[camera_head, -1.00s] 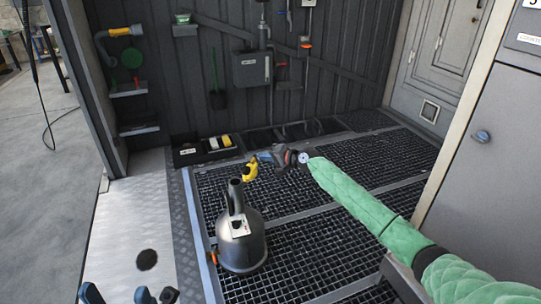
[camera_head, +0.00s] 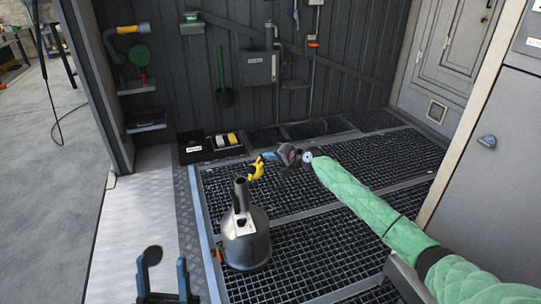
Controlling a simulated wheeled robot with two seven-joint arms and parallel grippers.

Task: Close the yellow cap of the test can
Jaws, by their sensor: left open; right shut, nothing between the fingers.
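The test can (camera_head: 246,245) is a dark grey metal can with a conical top and a pale label, standing upright on the floor grating. Its neck (camera_head: 240,190) points up. The yellow cap (camera_head: 256,169) shows just right of and above the neck's mouth, not over it. My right gripper (camera_head: 268,156) is shut and empty, close above the yellow cap; I cannot tell whether they touch. My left gripper (camera_head: 162,266) is open and empty at the bottom left, with its blue fingers pointing up, to the left of the can and apart from it.
A dark round spot (camera_head: 152,255) shows by my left gripper. A black tray (camera_head: 194,152) with white and yellow items stands by the back wall. A grey box (camera_head: 260,67) hangs on that wall. A grey cabinet (camera_head: 493,200) stands at right. The grating right of the can is clear.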

